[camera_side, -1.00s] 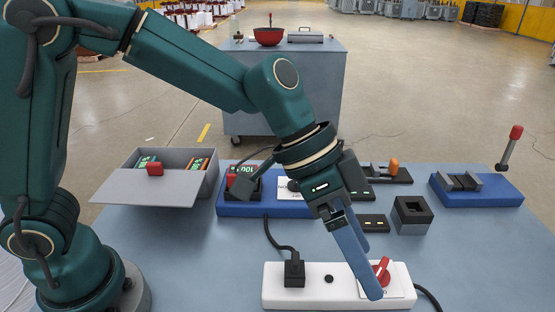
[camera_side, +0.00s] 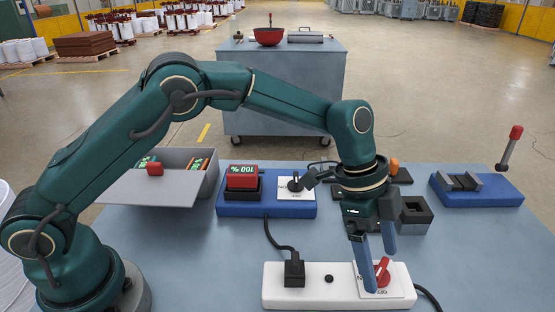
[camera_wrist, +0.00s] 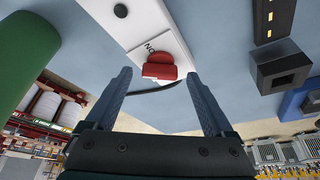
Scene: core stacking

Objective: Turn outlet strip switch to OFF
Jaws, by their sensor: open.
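The white outlet strip (camera_side: 310,298) lies at the front of the table with a black plug (camera_side: 294,270) in its left part. Its red switch knob (camera_side: 382,272) sits on a white label plate at the right end. The plate shows ON and part of another word. My gripper (camera_side: 380,268) points down over the knob with its blue fingers apart. In the wrist view, the red knob (camera_wrist: 160,68) appears ahead between the two open fingers, and the strip (camera_wrist: 125,25) runs up to the left. I cannot tell whether a finger touches the knob.
A blue charger base (camera_side: 250,209) with a red battery (camera_side: 242,177) and a black knob stands behind the strip. A grey box (camera_side: 150,187) is at left. A black square holder (camera_side: 413,218) and a blue lever device (camera_side: 480,196) are at right.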

